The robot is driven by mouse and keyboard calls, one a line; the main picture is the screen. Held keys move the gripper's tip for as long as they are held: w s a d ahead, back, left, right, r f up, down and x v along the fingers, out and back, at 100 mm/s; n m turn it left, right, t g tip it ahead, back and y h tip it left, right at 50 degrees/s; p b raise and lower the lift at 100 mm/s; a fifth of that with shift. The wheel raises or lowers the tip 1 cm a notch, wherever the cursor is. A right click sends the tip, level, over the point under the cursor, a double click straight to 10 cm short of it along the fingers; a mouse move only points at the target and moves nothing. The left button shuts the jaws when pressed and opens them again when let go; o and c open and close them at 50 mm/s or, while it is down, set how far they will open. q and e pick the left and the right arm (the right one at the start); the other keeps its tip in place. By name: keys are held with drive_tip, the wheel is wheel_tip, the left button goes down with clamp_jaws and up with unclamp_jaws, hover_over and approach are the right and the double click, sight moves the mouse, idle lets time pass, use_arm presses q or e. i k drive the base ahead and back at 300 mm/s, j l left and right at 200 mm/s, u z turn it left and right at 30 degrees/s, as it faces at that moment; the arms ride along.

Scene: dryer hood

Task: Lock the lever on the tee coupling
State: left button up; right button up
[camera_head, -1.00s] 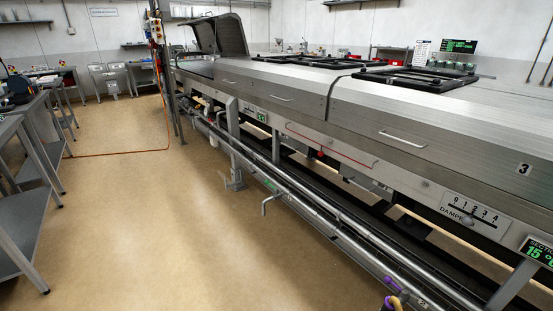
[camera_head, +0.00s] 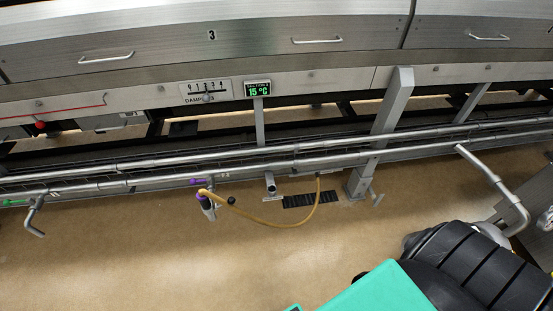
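A fitting with a purple collar (camera_head: 203,194) hangs below the lower pipe, left of the middle of the head view. A purple lever handle (camera_head: 198,181) lies almost level along the pipe just above it. A tan hose (camera_head: 275,222) loops from this fitting, with a small dark knob near its start, up to the pipe on the right. A short grey pipe stub (camera_head: 270,185) stands to the right of the fitting. I cannot tell for sure which fitting is the tee coupling, nor whether its lever is locked. Neither of my grippers is in view.
Two long steel pipes (camera_head: 345,156) run along the dryer hood (camera_head: 240,45). A grey support post (camera_head: 392,105) stands right of the hose, near a black floor grate (camera_head: 310,200). A bent pipe (camera_head: 495,180) juts out at right. Brown floor (camera_head: 120,255) is clear at lower left.

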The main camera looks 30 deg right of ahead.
sight(230, 200)
drive_tip(key=z, duration=0.4)
drive_tip(key=u, duration=1.5)
drive_tip(key=k+j, duration=0.15)
drive_tip(key=k, duration=0.35)
drive_tip(key=u, duration=0.05)
